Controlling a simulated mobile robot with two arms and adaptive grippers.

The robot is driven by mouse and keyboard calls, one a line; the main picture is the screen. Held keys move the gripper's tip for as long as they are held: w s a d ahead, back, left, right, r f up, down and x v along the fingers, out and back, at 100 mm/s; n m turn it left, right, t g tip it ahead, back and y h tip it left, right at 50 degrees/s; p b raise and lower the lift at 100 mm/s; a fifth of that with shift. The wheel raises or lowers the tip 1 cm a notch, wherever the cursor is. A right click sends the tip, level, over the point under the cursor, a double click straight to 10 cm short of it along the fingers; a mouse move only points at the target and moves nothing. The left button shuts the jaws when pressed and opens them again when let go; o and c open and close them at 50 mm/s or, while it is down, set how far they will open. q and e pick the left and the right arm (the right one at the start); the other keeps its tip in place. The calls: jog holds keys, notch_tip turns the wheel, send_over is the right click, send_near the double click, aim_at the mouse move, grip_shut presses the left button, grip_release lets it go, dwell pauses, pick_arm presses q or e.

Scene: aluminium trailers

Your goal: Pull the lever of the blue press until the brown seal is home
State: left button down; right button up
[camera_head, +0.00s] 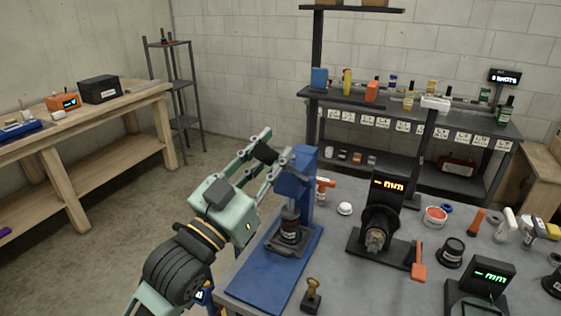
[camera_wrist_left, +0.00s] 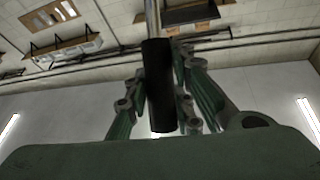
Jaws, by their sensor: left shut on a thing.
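The blue press (camera_head: 294,182) stands upright on its blue base plate (camera_head: 262,272) at the left front of the grey bench. My left gripper (camera_head: 264,153) is shut on the black grip of the press lever, beside the press head. In the left wrist view the black lever grip (camera_wrist_left: 160,88) lies between the green fingers, with its metal rod running up out of the picture. The dark ram points down at a dark housing (camera_head: 289,234) on the base. The brown seal is too small and dark to tell apart there. My right gripper is out of view.
A small brass-topped piece (camera_head: 312,292) stands near the base plate. Several items crowd the bench's right side.

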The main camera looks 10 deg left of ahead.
pick_arm(q)
jog(key=s+a+f+t+h+b, duration=0.1)
jog(key=s+f+t+b, duration=0.1)
jog(key=s+f+b, duration=0.2)
jog(key=shift+f+m+h+b, duration=0.35)
jog(key=shift+f+b, duration=0.85)
jog(key=shift+b, duration=1.2)
jog(key=shift+a, duration=0.1)
jog(key=c, duration=1.5)
grip_release()
jog(key=v, duration=1.2)
